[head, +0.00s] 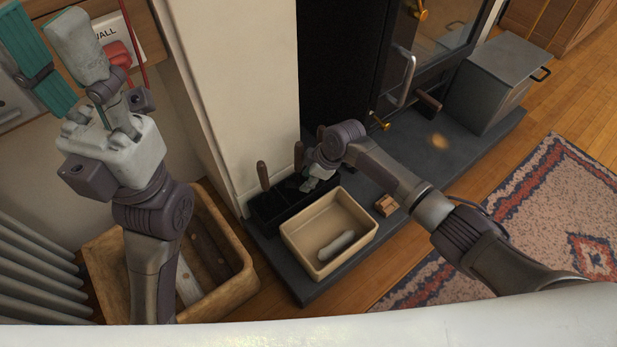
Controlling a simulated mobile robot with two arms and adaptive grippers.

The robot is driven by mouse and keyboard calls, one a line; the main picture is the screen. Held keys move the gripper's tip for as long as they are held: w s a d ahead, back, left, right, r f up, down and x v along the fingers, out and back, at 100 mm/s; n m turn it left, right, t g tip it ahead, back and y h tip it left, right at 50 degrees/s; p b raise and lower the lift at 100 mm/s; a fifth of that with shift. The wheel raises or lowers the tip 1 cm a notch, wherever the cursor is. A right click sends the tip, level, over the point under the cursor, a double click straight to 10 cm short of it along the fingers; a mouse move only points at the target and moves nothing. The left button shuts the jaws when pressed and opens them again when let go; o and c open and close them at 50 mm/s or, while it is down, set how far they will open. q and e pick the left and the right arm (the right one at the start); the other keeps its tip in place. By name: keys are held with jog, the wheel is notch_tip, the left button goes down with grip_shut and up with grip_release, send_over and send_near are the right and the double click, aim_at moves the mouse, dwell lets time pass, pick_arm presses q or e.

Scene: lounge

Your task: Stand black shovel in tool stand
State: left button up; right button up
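The black tool stand (268,211) is on the dark hearth against the cream wall pillar. Brown wooden handles (263,176) rise upright from it, and I cannot tell which tool each belongs to. My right gripper (311,184) points down at the right part of the stand, behind the cream tub. Its fingers are small and dark against the stand, so I cannot tell whether they hold anything. I cannot pick out the black shovel for certain. My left gripper (118,112) is raised at the upper left, away from the stand; its finger opening is unclear.
A cream tub (298,250) holding a pale oblong object (338,246) stands before the stand. Small wooden blocks (386,205) lie beside it. A black stove (345,60) and grey metal box (500,82) stand behind. A wooden crate (243,281) and radiator (35,270) are left.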

jog(key=shift+o, duration=0.8)
jog(key=v, duration=1.2)
